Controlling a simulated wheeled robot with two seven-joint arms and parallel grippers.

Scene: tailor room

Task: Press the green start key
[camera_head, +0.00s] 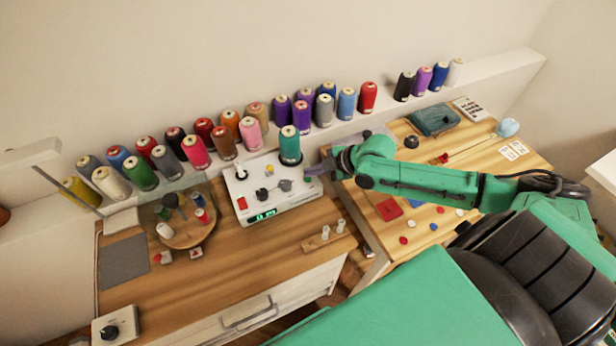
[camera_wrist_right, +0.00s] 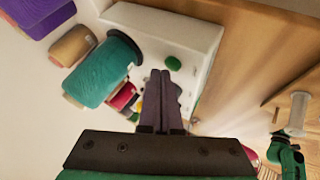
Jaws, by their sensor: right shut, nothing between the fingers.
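The green start key (camera_wrist_right: 173,63) is a small round button on the white machine (camera_head: 283,207), which also shows in the right wrist view (camera_wrist_right: 188,32). I cannot make the key out in the head view, where my right gripper is near that part of the machine. My right gripper (camera_head: 312,171) is shut and empty at the machine's right side. In the right wrist view its fingertips (camera_wrist_right: 160,72) appear just short of the key; whether they touch it I cannot tell. My left gripper is not in view.
A teal thread spool (camera_head: 290,146) stands on the machine close to my right gripper. A red button (camera_head: 242,203) and a lit green display (camera_head: 265,215) are on the machine's front. Several spools line the shelf behind. Bare wooden tabletop (camera_head: 215,260) lies in front.

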